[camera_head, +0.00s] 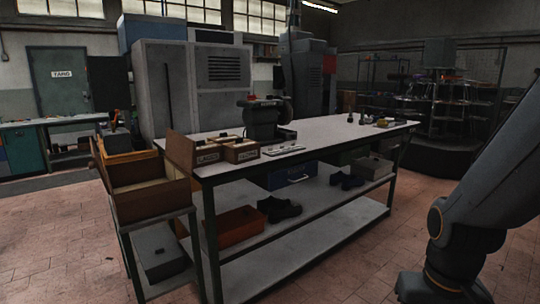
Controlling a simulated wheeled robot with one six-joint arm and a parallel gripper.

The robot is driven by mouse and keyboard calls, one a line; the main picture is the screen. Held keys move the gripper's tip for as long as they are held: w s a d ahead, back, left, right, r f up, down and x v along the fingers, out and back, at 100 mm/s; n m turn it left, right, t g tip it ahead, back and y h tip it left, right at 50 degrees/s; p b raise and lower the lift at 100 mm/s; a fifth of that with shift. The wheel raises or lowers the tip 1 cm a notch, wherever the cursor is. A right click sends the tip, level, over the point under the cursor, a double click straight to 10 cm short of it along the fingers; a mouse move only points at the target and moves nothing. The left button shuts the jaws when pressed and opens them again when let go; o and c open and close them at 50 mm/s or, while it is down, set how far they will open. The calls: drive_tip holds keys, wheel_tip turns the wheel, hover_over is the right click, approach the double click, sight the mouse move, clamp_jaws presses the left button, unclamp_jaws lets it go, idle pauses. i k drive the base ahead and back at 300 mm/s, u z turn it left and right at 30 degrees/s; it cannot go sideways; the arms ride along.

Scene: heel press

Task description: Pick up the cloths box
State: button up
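Two small brown wooden boxes with pale labels stand side by side on the near left end of the long workbench. The right one (241,151) has a label that seems to read cloths, though the letters are small and blurred. The left one (206,152) has a label that seems to read laces. Dark items show at the tops of both. Part of my dark arm shows at the right edge, well away from the boxes. My gripper is not in view.
The workbench (340,136) also bears a dark machine (262,120) just behind the boxes and a pale flat strip (283,150) to their right. A stand with a large open brown box (150,195) adjoins the left end. Tiled floor (355,255) is clear in front.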

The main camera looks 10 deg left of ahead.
sight(241, 151)
drive_tip(key=z, duration=0.15)
drive_tip(key=i, duration=2.15)
drive_tip(key=u, duration=1.35)
drive_tip(key=i, duration=0.75)
drive_tip(key=u, duration=0.85)
